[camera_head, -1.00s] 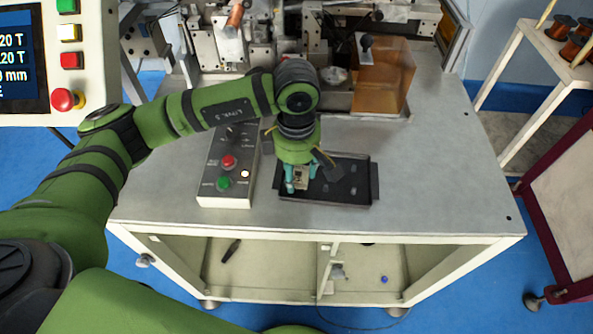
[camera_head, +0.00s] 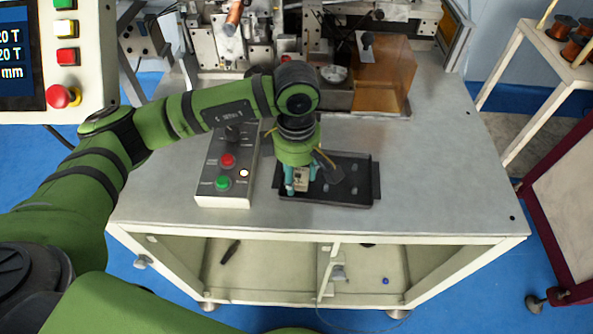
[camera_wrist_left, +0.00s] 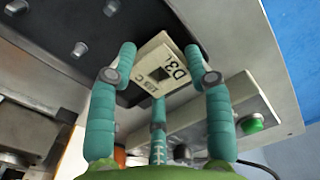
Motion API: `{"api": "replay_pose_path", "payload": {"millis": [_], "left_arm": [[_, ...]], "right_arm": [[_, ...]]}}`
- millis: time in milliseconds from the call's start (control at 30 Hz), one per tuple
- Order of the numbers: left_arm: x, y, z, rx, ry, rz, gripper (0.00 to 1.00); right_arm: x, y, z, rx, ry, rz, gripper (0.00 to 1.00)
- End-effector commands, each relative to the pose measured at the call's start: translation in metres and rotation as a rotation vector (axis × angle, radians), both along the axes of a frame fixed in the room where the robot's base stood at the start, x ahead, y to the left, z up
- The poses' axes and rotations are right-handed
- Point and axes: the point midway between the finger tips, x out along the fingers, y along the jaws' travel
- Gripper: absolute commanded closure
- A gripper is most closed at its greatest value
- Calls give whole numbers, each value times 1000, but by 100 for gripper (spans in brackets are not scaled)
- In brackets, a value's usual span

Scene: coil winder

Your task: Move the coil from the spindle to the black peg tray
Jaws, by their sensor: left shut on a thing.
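My left gripper (camera_head: 301,184) is over the left part of the black peg tray (camera_head: 360,196) on the bench top. In the left wrist view its teal fingers (camera_wrist_left: 165,70) are shut on the coil (camera_wrist_left: 152,58), a cream piece with a dark square hole and printed marks. The coil also shows between the fingers in the head view (camera_head: 301,177). Several pegs stand bare in the tray. I cannot tell whether the coil touches a peg. The spindle is not clearly seen. My right gripper is not in view.
A control box (camera_head: 226,178) with red and green buttons stands just left of the tray. The winder machine (camera_head: 270,35) and an orange clear guard (camera_head: 384,78) stand behind. The bench top right of the tray is clear.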

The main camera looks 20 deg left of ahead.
Motion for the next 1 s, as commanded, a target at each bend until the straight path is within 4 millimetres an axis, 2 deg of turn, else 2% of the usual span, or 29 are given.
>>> {"api": "replay_pose_path", "payload": {"millis": [100,133,167,200,500,633,767,1000], "left_arm": [[0,0,-5,0,0,0,76],[0,0,-3,0,0,0,37],[0,0,-3,0,0,0,25],[0,0,-3,0,0,0,22],[0,0,-2,0,0,0,22],[1,0,6,0,-2,1,22],[1,0,27,0,-5,0,22],[1,-1,79,-1,-5,-2,22]], "right_arm": [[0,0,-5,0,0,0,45],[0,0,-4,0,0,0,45],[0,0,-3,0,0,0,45],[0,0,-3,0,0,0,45],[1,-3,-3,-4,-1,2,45],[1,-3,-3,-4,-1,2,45],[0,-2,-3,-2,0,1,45],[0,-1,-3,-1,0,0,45]]}}
